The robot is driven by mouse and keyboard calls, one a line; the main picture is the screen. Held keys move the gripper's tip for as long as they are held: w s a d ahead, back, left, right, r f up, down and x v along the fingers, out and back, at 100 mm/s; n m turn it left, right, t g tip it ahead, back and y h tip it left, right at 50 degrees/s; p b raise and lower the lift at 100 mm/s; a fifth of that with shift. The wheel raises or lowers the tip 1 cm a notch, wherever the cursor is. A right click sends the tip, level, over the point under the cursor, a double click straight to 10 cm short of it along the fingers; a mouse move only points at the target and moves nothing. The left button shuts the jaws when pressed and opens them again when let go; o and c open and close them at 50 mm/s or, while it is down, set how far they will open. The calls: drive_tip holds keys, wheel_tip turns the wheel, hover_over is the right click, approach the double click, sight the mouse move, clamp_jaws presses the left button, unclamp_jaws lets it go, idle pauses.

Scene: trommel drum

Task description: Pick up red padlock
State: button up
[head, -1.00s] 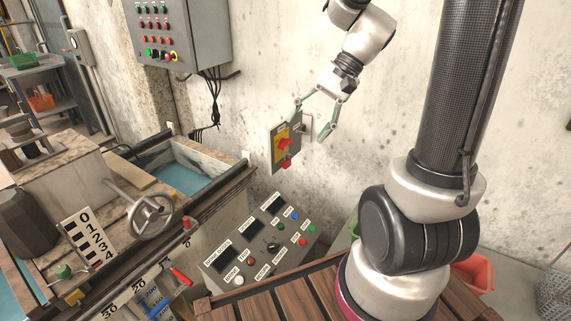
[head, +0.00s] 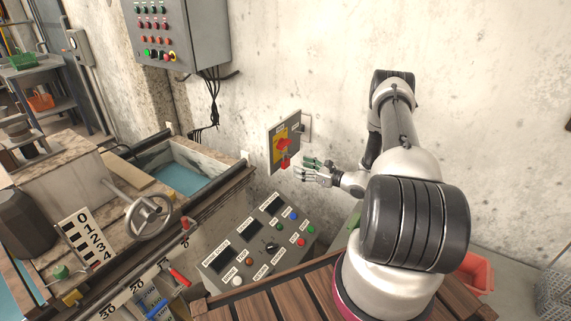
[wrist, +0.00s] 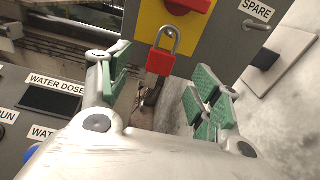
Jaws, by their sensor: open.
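The red padlock (wrist: 160,62) hangs by its silver shackle below the red rotary switch (wrist: 188,4) on a yellow plate in the wrist view. In the head view the padlock (head: 286,161) hangs on the grey switch box (head: 270,149) on the wall. My gripper (wrist: 160,88) is open, its green-padded fingers to the left and right of the padlock in the picture. The gap between them is empty. In the head view my gripper (head: 310,170) is just right of the padlock, pointing toward it.
A sloped control console (head: 262,245) with buttons stands below the switch box. A wall plate with a black knob (wrist: 266,58) is to the right in the wrist view. A rail (head: 215,195) and a water trough (head: 185,178) lie to the left.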

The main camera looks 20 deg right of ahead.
sight(288, 161)
drive_tip(key=x, duration=0.2)
drive_tip(key=shift+w+a+f, duration=0.1)
drive_tip(key=shift+w+f, duration=0.05)
drive_tip(key=shift+w, duration=0.15)
drive_tip(key=x, duration=0.5)
drive_tip(key=c, duration=1.2)
drive_tip(key=shift+r, duration=0.3)
drive_tip(key=shift+r, duration=0.25)
drive_tip(key=f+v, duration=0.1)
drive_tip(key=v, duration=1.7)
drive_tip(key=shift+r, duration=0.4)
drive_tip(key=shift+r, duration=0.4)
drive_tip(key=shift+s, duration=0.2)
